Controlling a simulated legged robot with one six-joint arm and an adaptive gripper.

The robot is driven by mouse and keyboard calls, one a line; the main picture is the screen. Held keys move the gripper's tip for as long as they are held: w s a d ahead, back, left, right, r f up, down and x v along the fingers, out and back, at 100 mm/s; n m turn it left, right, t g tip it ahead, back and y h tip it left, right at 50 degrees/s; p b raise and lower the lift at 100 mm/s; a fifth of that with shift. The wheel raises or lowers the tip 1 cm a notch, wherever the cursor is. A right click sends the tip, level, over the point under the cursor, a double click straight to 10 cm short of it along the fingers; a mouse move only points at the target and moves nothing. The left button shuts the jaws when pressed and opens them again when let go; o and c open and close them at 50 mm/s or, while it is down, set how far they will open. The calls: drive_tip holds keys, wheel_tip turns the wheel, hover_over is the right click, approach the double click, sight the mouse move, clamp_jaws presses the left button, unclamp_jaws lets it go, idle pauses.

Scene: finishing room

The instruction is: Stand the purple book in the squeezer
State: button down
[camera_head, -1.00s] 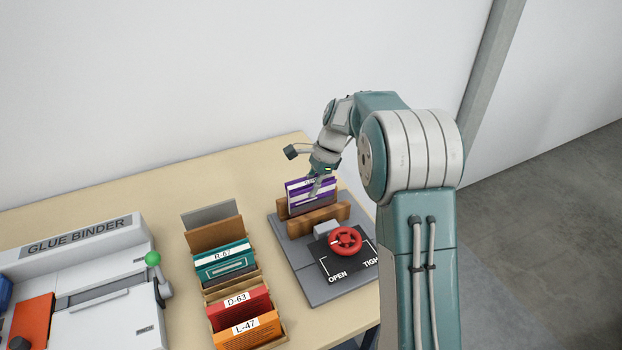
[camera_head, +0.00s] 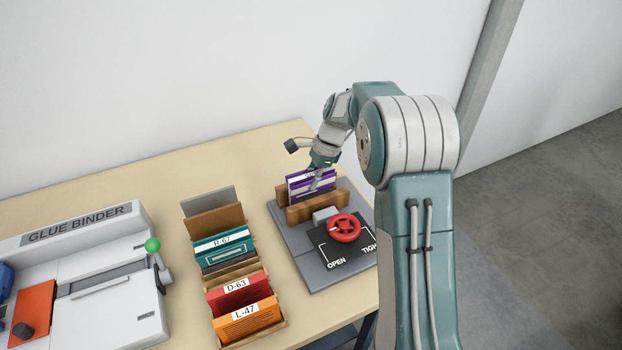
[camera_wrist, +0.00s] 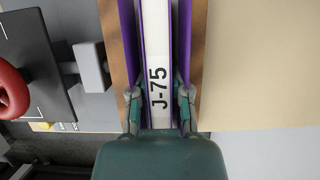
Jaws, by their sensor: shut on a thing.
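The purple book (camera_head: 300,188) stands upright between the two wooden jaws of the squeezer (camera_head: 298,249). In the head view the front jaw (camera_head: 320,206) hides its lower part. In the wrist view the book's white spine label (camera_wrist: 155,40) reads J-75, with purple covers on both sides and a wooden jaw (camera_wrist: 198,60) beside each cover. My gripper (camera_head: 322,180) is above the squeezer, shut on the book, with one finger on each cover. Whether the book rests on the squeezer's base is hidden.
The squeezer's red handwheel (camera_head: 344,228) is in front of the jaws, by OPEN and TIGHT marks. A file rack (camera_head: 284,322) with several books stands to the left, and the glue binder (camera_head: 80,232) farther left. Bare table (camera_head: 150,180) lies behind.

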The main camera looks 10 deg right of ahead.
drive_tip(key=shift+f, duration=0.4)
idle(0.8)
drive_tip(key=c, duration=0.9)
unclamp_jaws()
drive_tip(key=shift+o, duration=0.2)
drive_tip(key=shift+v, duration=5.15)
drive_tip(key=shift+d+r, duration=0.15)
drive_tip(key=shift+r, duration=0.2)
